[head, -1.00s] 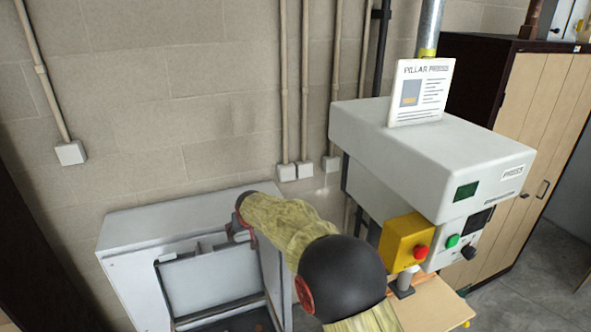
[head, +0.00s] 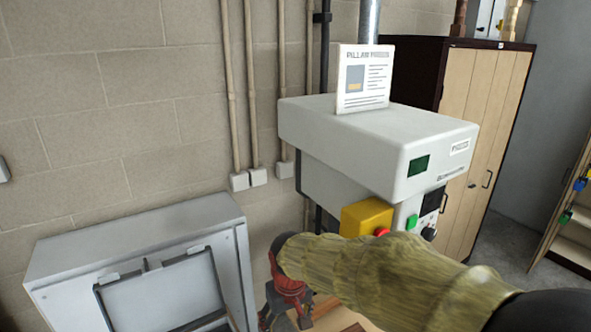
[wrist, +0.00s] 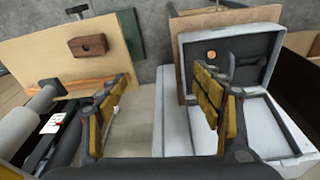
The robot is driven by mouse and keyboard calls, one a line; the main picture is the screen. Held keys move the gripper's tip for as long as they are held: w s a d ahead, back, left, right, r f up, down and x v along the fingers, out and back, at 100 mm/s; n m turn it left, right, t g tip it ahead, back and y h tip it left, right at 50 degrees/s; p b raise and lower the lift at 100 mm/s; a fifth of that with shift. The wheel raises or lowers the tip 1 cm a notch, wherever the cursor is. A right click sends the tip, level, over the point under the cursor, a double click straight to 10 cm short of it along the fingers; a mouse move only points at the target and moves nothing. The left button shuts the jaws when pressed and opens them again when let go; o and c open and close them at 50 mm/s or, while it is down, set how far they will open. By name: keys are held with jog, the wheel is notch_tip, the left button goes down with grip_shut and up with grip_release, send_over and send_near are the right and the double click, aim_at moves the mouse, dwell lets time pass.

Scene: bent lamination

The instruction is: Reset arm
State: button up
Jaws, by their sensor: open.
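My gripper (wrist: 162,88) is open in the wrist view, its two yellow-padded fingers apart with nothing between them. In the head view my gripper (head: 286,304) hangs low, beside the right edge of the grey box-like cabinet (head: 135,240) and in front of the pillar press (head: 375,140). My sleeved arm reaches in from the lower right. The fingertips are partly cut off or hidden there.
The press has a yellow box (head: 366,217) with a red button, close behind my arm. The wrist view shows a wooden panel (wrist: 60,65) with a brown block (wrist: 88,45) at left and an open grey case (wrist: 272,98) at right. Wooden lockers (head: 490,130) stand at back right.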

jog(key=s+d+f+m+t+b, duration=0.1)
jog(key=s+d+f+b, duration=0.4)
jog(key=s+d+b, duration=0.5)
jog(key=s+d+f+m+t+b, duration=0.2)
jog(key=s+d+f+m+b, duration=0.2)
jog(key=s+d+b, duration=0.6)
jog(key=shift+d+f+t+h+b, duration=0.3)
jog(key=shift+d+f+b, duration=0.2)
jog(key=shift+f, duration=0.75)
